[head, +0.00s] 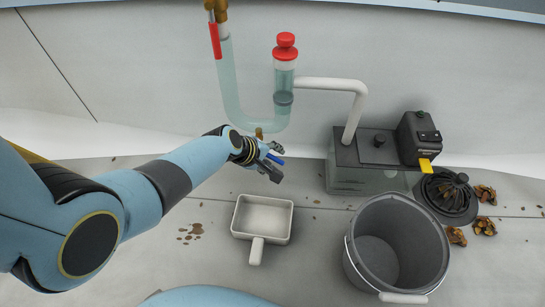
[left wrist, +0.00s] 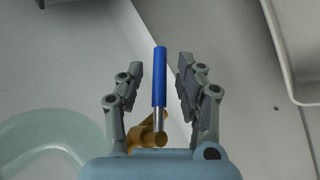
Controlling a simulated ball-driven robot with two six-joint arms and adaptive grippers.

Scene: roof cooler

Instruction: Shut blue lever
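The blue lever (left wrist: 159,80) shows in the left wrist view as a blue handle on a short metal stem, rising from a brass valve (left wrist: 147,135). In the head view the blue lever (head: 276,155) shows only in part beside my left gripper. My left gripper (head: 273,164) is open around the lever; in the left wrist view its fingers (left wrist: 155,80) stand on both sides of the handle with gaps. The clear trap tube (head: 235,85) runs above the brass valve (head: 259,132). My right gripper is not in view.
A red lever (head: 215,40) and a red cap (head: 285,47) sit higher on the piping. A white scoop pan (head: 264,197), a grey bucket (head: 436,262), a pump box (head: 345,178) and a black strainer (head: 447,200) with dry leaves (head: 484,226) stand on the floor.

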